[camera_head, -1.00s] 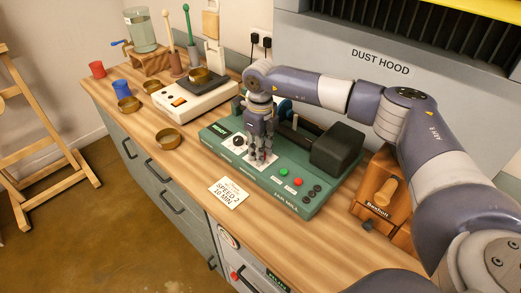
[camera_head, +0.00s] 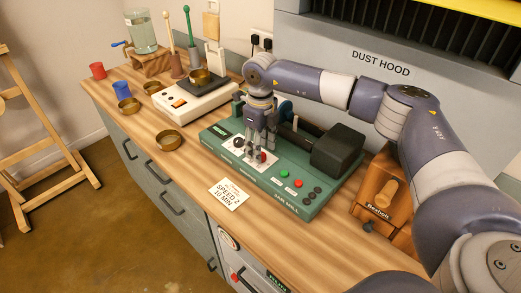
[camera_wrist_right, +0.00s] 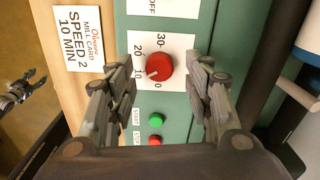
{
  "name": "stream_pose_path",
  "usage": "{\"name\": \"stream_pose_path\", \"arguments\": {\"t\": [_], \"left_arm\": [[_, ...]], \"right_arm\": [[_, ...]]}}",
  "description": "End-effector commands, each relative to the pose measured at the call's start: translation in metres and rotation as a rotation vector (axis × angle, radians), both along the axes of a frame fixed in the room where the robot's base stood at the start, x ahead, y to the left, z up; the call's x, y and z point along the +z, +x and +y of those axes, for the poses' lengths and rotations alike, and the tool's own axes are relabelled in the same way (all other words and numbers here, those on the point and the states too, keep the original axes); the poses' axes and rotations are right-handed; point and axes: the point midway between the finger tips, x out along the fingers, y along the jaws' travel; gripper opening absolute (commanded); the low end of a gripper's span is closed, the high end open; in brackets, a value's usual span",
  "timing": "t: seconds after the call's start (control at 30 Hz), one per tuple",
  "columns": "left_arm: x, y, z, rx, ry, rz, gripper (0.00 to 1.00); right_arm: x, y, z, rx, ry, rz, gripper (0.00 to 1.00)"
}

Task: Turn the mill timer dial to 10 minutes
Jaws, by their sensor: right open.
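The mill (camera_head: 310,190) is a green box on the wooden bench. Its red timer dial (camera_wrist_right: 158,66) sits on a white plate marked 0, 10, 20 and 30. The dial's white pointer mark faces lower left, towards the 10. The dial also shows in the head view (camera_head: 261,157), under the fingers. My right gripper (camera_head: 260,150) is open above the dial, with one finger on each side of it in the wrist view and gaps between. My left gripper (camera_wrist_right: 20,88) shows at the wrist view's left edge, away from the mill; its jaw state is unclear.
A card (camera_head: 228,194) reading "SPEED 2, 10 MIN" lies before the mill. Green (camera_wrist_right: 156,120) and red (camera_wrist_right: 155,140) buttons sit near the dial. A white scale (camera_head: 198,98) stands left of the mill, a wooden box (camera_head: 383,195) to its right.

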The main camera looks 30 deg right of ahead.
Motion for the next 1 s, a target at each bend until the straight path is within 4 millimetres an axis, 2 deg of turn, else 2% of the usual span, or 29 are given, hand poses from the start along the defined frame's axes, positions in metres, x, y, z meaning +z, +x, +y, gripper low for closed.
{"name": "stream_pose_path", "arguments": {"t": [0.2,0.43,0.63,1.0], "left_arm": [[0.000,0.001,-0.001,-0.001,-0.001,-0.001,0.47],[0.000,0.002,-0.002,-0.001,-0.001,-0.002,0.47],[0.000,0.002,-0.002,-0.001,-0.001,-0.002,0.47],[0.000,0.002,-0.002,-0.001,-0.002,-0.002,0.47]], "right_arm": [[0.049,0.001,0.000,0.000,0.002,-0.006,0.47],[0.088,0.001,0.000,0.000,0.001,-0.004,0.47],[0.101,0.001,0.000,0.001,0.001,-0.002,0.47],[0.102,0.001,0.000,0.001,0.001,-0.002,0.47]]}}
